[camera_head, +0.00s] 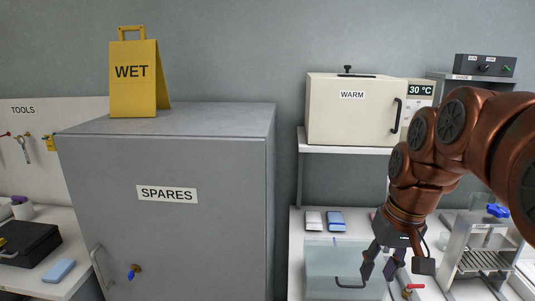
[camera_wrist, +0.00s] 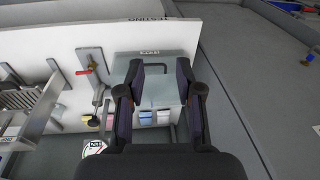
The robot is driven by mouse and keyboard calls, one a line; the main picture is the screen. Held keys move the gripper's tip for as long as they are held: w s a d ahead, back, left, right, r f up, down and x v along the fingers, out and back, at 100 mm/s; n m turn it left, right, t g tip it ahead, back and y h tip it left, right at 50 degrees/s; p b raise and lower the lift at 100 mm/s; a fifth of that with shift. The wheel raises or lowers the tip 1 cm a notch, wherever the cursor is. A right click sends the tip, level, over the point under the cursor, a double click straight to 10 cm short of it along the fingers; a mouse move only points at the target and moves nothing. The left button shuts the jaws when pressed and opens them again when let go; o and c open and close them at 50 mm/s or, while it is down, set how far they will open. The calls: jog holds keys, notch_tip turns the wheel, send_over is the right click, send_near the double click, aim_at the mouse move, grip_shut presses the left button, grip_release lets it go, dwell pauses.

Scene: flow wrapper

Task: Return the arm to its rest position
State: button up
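My copper-coloured arm comes in from the right edge of the head view, bent and pointing down. My gripper (camera_head: 378,275) hangs at its end, over a white bench and in front of a clear box with a dark handle (camera_head: 349,285). In the wrist view my gripper (camera_wrist: 163,65) has its two fingers spread apart with nothing between them. The pale box (camera_wrist: 160,92) shows beyond the fingers in that view.
A grey SPARES cabinet (camera_head: 190,240) with a yellow WET sign (camera_head: 134,80) on top stands at the left. A WARM oven (camera_head: 350,115) sits on a shelf (camera_head: 345,150) behind my arm. A red-handled valve (camera_head: 413,287) is close right of my gripper.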

jog(key=s+a+f+g, duration=0.1)
jog(key=s+f, duration=0.6)
jog(key=s, duration=0.3)
jog(key=s+a+f+g+h, duration=0.1)
jog(key=s+f+g, duration=0.1)
jog(key=s+f, duration=0.4)
jog(key=s, duration=0.5)
jog(key=shift+s+a+f, duration=0.25)
jog(key=shift+f, duration=0.15)
